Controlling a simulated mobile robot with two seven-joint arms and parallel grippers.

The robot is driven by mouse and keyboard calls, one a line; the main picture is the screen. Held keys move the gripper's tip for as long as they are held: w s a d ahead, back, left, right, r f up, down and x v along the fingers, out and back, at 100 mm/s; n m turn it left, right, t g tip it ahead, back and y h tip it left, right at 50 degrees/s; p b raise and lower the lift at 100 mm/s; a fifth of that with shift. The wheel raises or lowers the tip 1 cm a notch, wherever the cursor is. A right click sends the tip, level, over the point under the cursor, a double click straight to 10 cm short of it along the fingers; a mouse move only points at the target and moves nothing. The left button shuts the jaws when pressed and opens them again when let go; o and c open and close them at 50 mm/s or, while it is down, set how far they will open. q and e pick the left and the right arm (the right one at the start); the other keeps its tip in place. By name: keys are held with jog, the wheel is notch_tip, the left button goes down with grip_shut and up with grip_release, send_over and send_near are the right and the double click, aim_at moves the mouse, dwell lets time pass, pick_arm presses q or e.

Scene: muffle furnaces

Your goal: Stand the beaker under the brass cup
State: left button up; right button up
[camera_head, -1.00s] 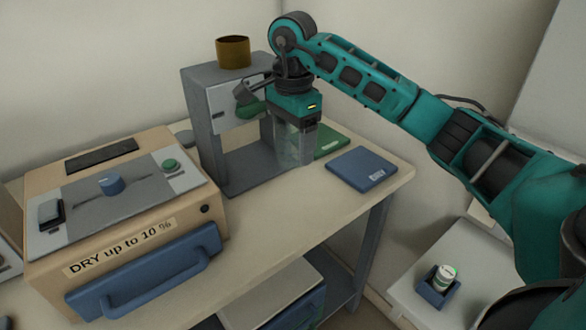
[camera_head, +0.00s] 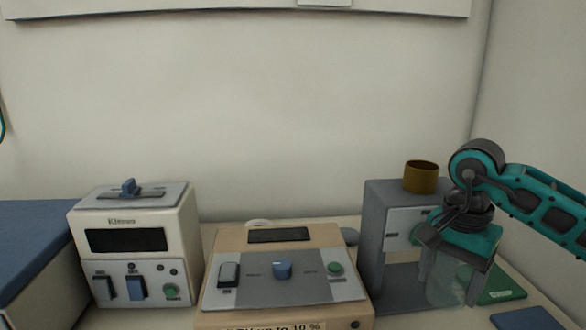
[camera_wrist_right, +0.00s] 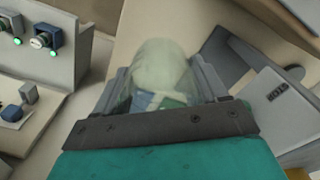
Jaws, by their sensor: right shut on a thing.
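The brass cup (camera_head: 421,177) sits on top of a grey stand (camera_head: 376,250) with an open bay below. My right gripper (camera_head: 455,284) is shut on the clear beaker (camera_head: 441,289), just right of and in front of the bay. The beaker looks roughly upright and seems outside the bay. In the right wrist view, the see-through beaker (camera_wrist_right: 160,72) is between the fingers of the right gripper (camera_wrist_right: 162,85). The gripper hides part of the stand's front. My left gripper is not in view.
A beige furnace (camera_head: 300,292) with a blue knob stands left of the stand, and a white device (camera_head: 135,250) is further left. A green pad (camera_head: 502,287) and a blue pad (camera_head: 525,318) lie right of the beaker. A wall is behind.

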jog(key=s+a+f+n+p, duration=0.1)
jog(key=s+a+f+n, duration=0.3)
jog(key=n, duration=0.6)
jog(key=shift+s+a+f, duration=0.3)
jog(key=shift+s+a, duration=0.2)
jog(key=shift+a, duration=0.65)
